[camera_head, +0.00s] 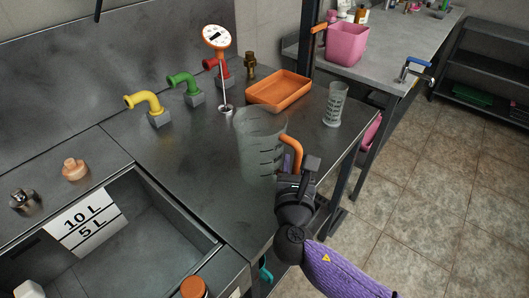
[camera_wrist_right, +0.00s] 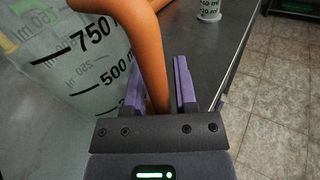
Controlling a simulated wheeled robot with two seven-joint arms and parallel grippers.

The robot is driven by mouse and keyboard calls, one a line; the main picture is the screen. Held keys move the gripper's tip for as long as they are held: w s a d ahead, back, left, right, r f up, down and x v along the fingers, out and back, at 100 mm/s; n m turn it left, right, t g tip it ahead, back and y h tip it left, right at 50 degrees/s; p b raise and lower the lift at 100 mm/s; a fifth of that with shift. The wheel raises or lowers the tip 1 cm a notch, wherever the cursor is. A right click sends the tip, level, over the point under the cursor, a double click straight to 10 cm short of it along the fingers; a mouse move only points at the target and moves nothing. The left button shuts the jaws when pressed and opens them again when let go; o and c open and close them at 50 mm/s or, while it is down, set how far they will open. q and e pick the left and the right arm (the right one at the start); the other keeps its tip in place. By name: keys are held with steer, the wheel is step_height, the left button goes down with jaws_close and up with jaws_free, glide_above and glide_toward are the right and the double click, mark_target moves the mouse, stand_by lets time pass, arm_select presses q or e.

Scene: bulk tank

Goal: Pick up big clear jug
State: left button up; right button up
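The big clear jug (camera_head: 258,150) stands upright on the steel counter. It has an orange handle (camera_head: 292,152) on its right side and dark volume marks. In the right wrist view the jug (camera_wrist_right: 75,65) fills the left side, and its handle (camera_wrist_right: 148,60) runs down between my purple fingers. My right gripper (camera_head: 290,170) is at the lower part of the handle. Its fingers (camera_wrist_right: 160,88) are on either side of the handle, with a narrow gap visible at the right finger. The handle's lower end is hidden behind the gripper. My left gripper is not in view.
A smaller clear measuring cup (camera_head: 335,105) stands right of the jug, near the counter edge. Yellow (camera_head: 146,103) and green taps (camera_head: 184,83) stand left. A sink (camera_head: 130,240) lies at front left.

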jaws_close()
